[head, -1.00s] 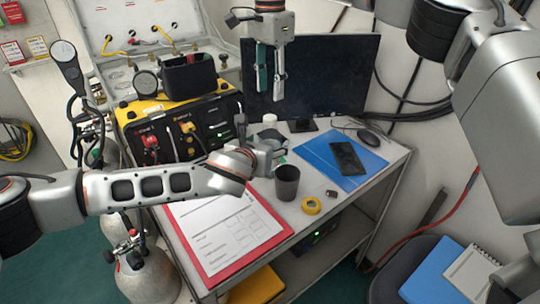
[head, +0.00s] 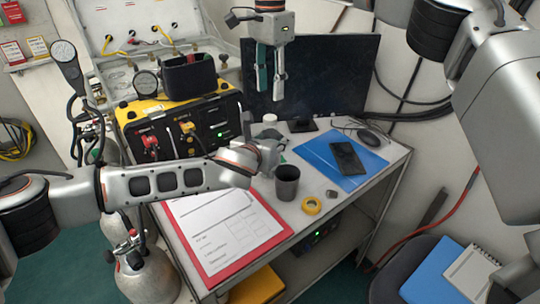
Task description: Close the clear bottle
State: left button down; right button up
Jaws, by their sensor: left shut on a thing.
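My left gripper (head: 270,153) is low over the table behind the dark cup. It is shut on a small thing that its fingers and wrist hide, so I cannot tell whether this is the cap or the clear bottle. A small white round thing (head: 270,119) stands just behind it, near the monitor. It may be a bottle top or a cap, but it is too small to tell. I cannot make out the clear bottle for certain. My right gripper (head: 271,92) hangs in front of the monitor, fingers pointing down, with a gap between them and nothing held.
A dark cup (head: 287,183), a yellow tape roll (head: 312,206) and a red clipboard (head: 238,268) lie close to my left gripper. A blue folder (head: 368,174) with a phone (head: 346,157) is to the right. The yellow-black air panel (head: 220,106) stands at the left.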

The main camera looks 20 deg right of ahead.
aim_at(270, 117)
jog(key=shift+n, duration=2.3)
jog(key=shift+f, duration=4.05)
grip_shut()
jog(key=shift+m, duration=0.3)
